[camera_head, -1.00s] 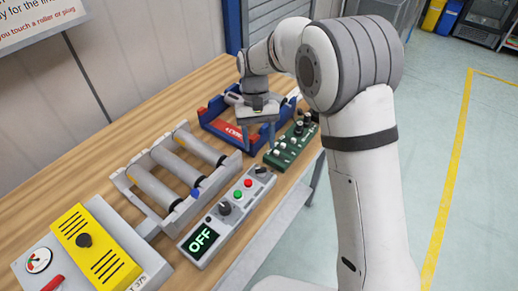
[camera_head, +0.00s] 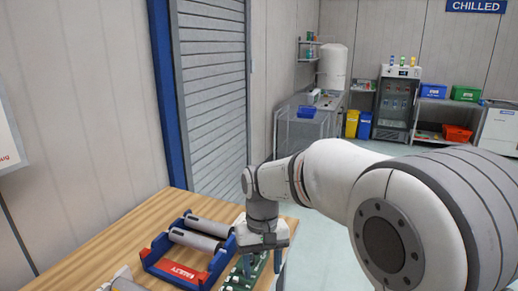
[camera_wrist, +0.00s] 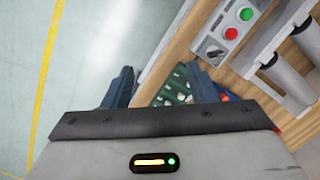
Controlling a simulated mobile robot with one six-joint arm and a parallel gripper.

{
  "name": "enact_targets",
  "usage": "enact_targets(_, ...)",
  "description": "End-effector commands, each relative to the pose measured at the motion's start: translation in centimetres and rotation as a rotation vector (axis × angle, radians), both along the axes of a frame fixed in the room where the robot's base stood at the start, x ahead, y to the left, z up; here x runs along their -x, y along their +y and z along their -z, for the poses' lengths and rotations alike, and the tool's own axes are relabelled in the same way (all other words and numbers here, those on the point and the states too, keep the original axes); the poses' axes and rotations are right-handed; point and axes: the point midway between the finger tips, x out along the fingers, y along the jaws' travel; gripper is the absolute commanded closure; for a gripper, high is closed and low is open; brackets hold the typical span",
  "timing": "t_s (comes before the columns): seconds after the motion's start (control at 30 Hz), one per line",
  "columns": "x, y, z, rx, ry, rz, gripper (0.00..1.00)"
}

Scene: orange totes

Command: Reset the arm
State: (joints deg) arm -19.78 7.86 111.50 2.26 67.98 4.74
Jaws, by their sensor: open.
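My gripper (camera_head: 263,262) is above the green board at the right edge of the wooden bench, to the right of the blue tray. In the wrist view its two dark fingers (camera_wrist: 160,80) are spread apart with nothing between them. The bench edge and the pale floor lie beneath. My arm reaches in from the right of the head view, bent at the elbow.
The blue tray (camera_head: 158,246) with a red label holds grey rollers. The green board (camera_head: 238,278) is partly hidden by my gripper. A panel with red and green buttons (camera_wrist: 222,42) is beside it. A fridge (camera_head: 397,105) and shelves stand far off.

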Motion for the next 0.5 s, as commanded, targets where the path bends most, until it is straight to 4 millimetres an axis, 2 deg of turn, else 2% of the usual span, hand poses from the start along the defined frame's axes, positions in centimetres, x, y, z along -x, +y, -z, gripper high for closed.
enact_targets(0.03, 1.1, -2.0, -0.9, -0.010, -0.037, 0.027, 0.47)
enact_targets(0.2, 4.7, -7.1, -2.5, -0.030, -0.153, 0.102, 0.47)
enact_targets(0.4, 9.6, -11.8, -2.9, -0.035, -0.287, 0.183, 0.47)
enact_targets(0.5, 11.6, -13.3, -2.6, -0.032, -0.340, 0.214, 0.47)
